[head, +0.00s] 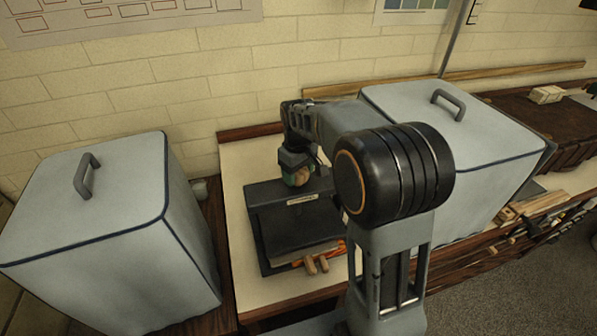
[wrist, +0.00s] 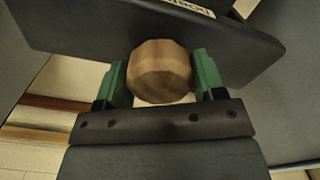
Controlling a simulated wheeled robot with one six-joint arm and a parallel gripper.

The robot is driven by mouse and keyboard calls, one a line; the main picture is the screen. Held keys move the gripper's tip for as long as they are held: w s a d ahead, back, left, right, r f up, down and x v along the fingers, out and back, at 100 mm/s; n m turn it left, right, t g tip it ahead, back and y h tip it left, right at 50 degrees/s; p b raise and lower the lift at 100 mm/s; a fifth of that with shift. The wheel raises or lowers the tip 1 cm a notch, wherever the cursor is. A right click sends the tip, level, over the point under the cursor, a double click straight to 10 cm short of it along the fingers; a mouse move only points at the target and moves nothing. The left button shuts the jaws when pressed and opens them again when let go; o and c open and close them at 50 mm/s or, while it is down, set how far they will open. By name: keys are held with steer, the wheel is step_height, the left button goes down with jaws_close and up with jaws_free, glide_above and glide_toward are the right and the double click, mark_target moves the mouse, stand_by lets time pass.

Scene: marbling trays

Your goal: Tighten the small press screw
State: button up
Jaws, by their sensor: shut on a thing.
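The small press (head: 300,222) is a dark frame standing on the pale worktop, with a small label on its upper beam. Its screw knob (wrist: 160,70) is a faceted light-brown wooden piece beside the press's dark top beam (wrist: 85,27) in the wrist view. My gripper (wrist: 160,78) has green-padded fingers, one on each side of the knob, and is shut on it. In the head view my gripper (head: 297,177) is at the top of the press, with part of the knob showing. The screw's shaft is hidden.
A grey covered box (head: 110,235) stands at the left and another (head: 455,140) at the right, close to my arm. Wooden-handled tools (head: 317,265) and something orange lie at the press's front. Pale worktop (head: 237,200) is bare left of the press.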

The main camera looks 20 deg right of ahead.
steer(key=shift+m, duration=0.3)
steer(key=m, duration=0.8)
steer(key=shift+m+p, duration=0.3)
steer(key=m, duration=0.5)
steer(key=shift+m, duration=2.2)
steer(key=o, duration=0.9)
steer(key=shift+o, duration=0.2)
